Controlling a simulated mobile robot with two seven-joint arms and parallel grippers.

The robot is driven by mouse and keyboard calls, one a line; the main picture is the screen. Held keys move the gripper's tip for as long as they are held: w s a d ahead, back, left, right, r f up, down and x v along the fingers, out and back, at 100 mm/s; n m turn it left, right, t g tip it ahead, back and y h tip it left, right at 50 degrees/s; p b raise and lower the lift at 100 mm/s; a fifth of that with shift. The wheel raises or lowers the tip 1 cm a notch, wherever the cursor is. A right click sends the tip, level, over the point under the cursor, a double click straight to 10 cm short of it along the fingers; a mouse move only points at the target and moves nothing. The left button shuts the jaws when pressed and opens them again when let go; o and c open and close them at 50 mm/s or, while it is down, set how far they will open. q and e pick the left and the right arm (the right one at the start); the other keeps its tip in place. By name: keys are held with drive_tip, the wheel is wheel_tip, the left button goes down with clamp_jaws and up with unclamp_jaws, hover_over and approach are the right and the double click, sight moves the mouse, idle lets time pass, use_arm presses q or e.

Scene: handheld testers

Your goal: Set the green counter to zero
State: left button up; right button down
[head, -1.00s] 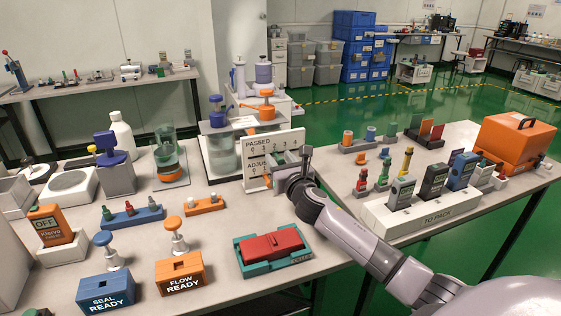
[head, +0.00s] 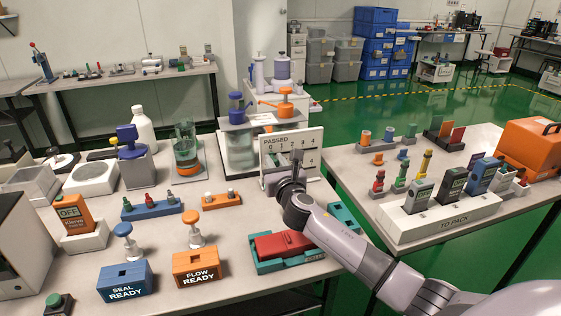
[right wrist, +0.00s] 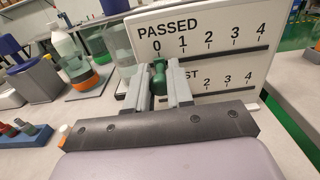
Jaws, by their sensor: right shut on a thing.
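The white board (head: 312,140) with a PASSED scale stands at the back of the near table. It also shows in the right wrist view (right wrist: 215,55), with a dark slot under the marks 0 to 4. The green counter (right wrist: 159,78) is a small green knob at the left part of the upper slot, in line with the 0 mark. My right gripper (head: 298,156) is in front of the board; in the wrist view its two fingers are shut on the green counter. The gripper hides the counter in the head view. My left gripper is out of view.
A second scale, partly covered by my fingers, lies below on the board. A jar with an orange valve (head: 285,108) stands behind it. A red case in a teal tray (head: 262,267) lies beneath my right arm. An orange block with pegs (head: 212,202) is left of the gripper.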

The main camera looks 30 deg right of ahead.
drive_tip(key=c, duration=1)
unclamp_jaws()
drive_tip(key=shift+a, duration=0.3)
drive_tip(key=shift+s, duration=0.15)
drive_tip(key=shift+p+v, duration=0.6)
drive_tip(key=shift+v, duration=2.85)
